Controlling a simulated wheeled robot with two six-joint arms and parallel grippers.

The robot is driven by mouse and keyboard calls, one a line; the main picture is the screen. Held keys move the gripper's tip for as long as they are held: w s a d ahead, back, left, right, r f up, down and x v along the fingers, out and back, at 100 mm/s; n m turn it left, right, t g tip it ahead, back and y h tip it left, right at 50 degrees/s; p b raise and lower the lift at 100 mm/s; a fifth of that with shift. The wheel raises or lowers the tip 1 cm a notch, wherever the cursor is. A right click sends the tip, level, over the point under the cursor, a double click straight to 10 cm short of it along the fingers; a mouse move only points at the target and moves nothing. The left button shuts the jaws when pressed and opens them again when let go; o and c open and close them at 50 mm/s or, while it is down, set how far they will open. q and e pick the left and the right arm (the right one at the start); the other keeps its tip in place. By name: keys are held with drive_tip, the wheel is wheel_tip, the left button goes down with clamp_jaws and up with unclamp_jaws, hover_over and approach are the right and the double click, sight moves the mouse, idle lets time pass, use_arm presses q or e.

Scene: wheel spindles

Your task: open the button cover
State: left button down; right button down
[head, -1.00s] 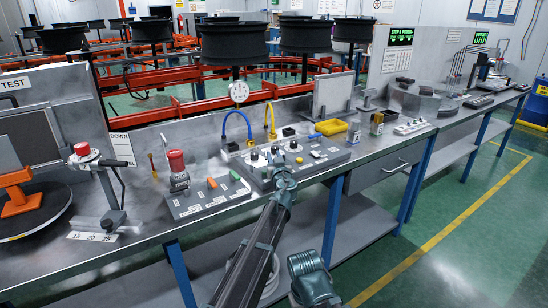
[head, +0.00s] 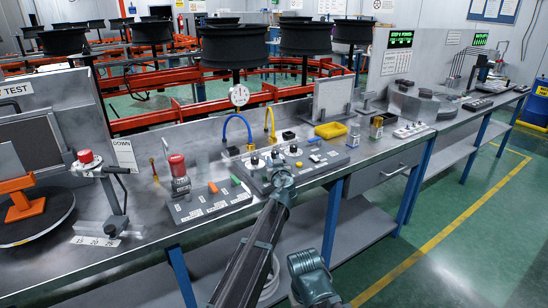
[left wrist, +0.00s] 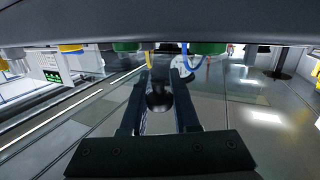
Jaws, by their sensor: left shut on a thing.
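My left gripper (head: 276,164) reaches over the grey control panel (head: 334,160) on the bench, among its black knobs. The wrist hides its fingers in the head view. In the left wrist view, the two dark fingers (left wrist: 160,86) are closed about a small dark rounded piece (left wrist: 158,101) low between them. I cannot tell clearly whether this piece is the button cover, nor whether a cover is raised.
A smaller panel (head: 210,205) with a red-topped cylinder (head: 177,166) stands to the left. The bench front between the panels is narrow.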

use_arm(q)
drive_tip(key=g+p, duration=0.1)
drive_tip(key=p, duration=0.2)
drive_tip(key=w+r+n+g+h+p, duration=0.1)
drive_tip(key=g+p, duration=0.1)
drive_tip(key=p, duration=0.2)
drive_tip(key=shift+a+r, duration=0.1)
drive_tip(key=shift+a, duration=0.25)
drive_tip(key=shift+w+a+f+n+g+h+p, duration=0.15)
drive_tip(key=shift+g+h+p, duration=0.1)
drive_tip(key=shift+g+p, duration=0.3)
drive_tip(key=shift+w+f+n+g+h+p, duration=0.15)
drive_tip(key=shift+g+h+p, duration=0.1)
drive_tip(key=shift+g+p, duration=0.25)
drive_tip(key=c, duration=0.7)
unclamp_jaws()
drive_tip(key=shift+s, duration=0.1)
drive_tip(key=shift+s+r, duration=0.1)
drive_tip(key=p+v, duration=0.7)
drive_tip(key=v, duration=0.6)
drive_tip(key=shift+s+r, duration=0.15)
drive_tip(key=shift+s, duration=0.1)
